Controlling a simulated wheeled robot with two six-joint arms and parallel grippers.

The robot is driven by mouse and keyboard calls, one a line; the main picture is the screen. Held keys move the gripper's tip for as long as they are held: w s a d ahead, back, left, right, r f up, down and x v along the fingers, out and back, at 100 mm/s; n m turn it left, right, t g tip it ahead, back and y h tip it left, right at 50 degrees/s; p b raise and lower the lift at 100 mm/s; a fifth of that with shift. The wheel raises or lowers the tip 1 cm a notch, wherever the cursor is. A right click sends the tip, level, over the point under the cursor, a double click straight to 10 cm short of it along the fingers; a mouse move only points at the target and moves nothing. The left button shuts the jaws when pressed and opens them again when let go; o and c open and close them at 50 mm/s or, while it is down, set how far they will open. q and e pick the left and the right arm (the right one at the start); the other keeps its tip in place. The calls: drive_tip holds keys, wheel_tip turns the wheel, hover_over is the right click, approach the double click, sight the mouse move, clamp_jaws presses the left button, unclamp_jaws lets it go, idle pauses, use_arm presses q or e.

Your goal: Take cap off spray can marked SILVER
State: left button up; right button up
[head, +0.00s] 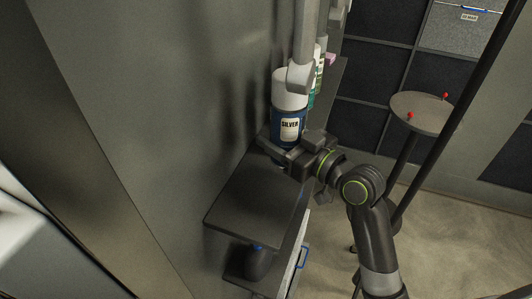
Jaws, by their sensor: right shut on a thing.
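The spray can marked SILVER (289,127) stands upright on a dark shelf (250,195) in the head view. It has a blue body, a pale label and a large whitish cap (289,88) that is on its top. My right gripper (288,149) is shut on the lower part of the can, with its dark fingers around the body. A light grey part (303,45) comes down from above and hides some of the cap's upper right side; I cannot tell whether it touches the cap.
More cans, one with a green label (318,82), stand behind the SILVER can. A grey wall runs along the left. A round table (422,112) with small red-topped things is at the right. The near end of the shelf is clear.

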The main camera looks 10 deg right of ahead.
drive_tip(key=f, duration=0.2)
drive_tip(key=w+a+f, duration=0.1)
drive_tip(key=f, duration=0.1)
drive_tip(key=a+f+p, duration=0.1)
drive_tip(key=f, duration=0.1)
drive_tip(key=shift+w+f, duration=0.15)
drive_tip(key=shift+f, duration=0.05)
drive_tip(key=shift+w+a+p, duration=0.2)
drive_tip(key=shift+a+p, duration=0.05)
drive_tip(key=shift+p, duration=0.05)
drive_tip(key=shift+a+f, duration=0.1)
drive_tip(key=shift+f, duration=0.1)
drive_tip(key=shift+f, duration=0.1)
